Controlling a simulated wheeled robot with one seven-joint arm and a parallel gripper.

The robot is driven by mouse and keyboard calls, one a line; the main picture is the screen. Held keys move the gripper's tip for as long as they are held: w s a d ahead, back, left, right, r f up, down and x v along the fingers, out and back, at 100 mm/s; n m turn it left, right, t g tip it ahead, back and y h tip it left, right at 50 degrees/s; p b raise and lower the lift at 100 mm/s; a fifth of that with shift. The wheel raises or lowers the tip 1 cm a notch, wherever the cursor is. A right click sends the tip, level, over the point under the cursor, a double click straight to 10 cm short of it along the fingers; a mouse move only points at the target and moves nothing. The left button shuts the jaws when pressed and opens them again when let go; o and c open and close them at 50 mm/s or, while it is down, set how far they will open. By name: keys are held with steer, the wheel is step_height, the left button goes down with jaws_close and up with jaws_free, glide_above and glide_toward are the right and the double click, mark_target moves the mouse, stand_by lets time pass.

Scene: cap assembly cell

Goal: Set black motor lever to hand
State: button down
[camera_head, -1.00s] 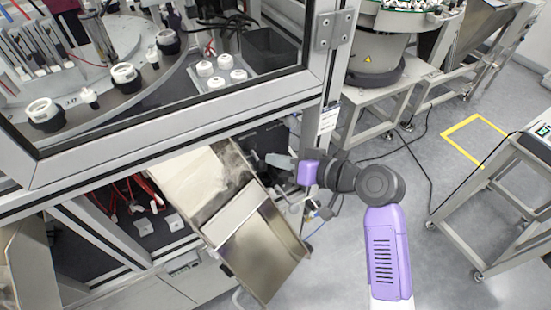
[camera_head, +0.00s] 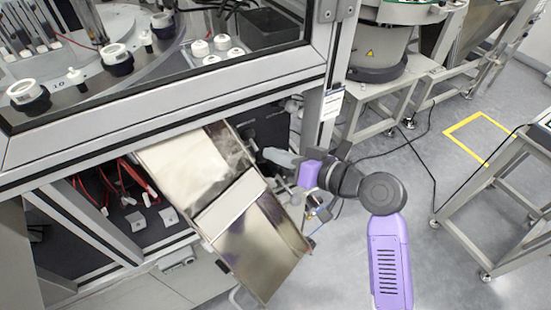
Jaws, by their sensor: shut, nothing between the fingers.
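My gripper (camera_head: 270,154) is at the centre of the picture, its grey fingers shut and empty, pointing left. It is at the open lower bay of the machine, just below the frame beam and beside the metal chute. Close to the fingertips, a dark panel (camera_head: 262,120) inside the bay carries a small black knob-like part (camera_head: 250,134). I cannot tell for sure whether this is the black motor lever, or whether the fingers touch it. Its setting is too small to read.
A shiny metal chute (camera_head: 255,245) slopes out of the bay left of my gripper. The machine's upright post (camera_head: 320,100) stands just right of the bay. Cables hang below my wrist. A bowl feeder (camera_head: 385,45) stands at the back right.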

step_height(320, 180, down, 3)
steer(key=n+t+y+b, duration=0.1)
steer(key=y+b, duration=0.1)
steer(key=b, duration=1)
steer(key=shift+f+t, duration=0.1)
steer(key=shift+t, duration=0.3)
steer(key=shift+b, duration=0.65)
steer(key=shift+y+b, duration=0.4)
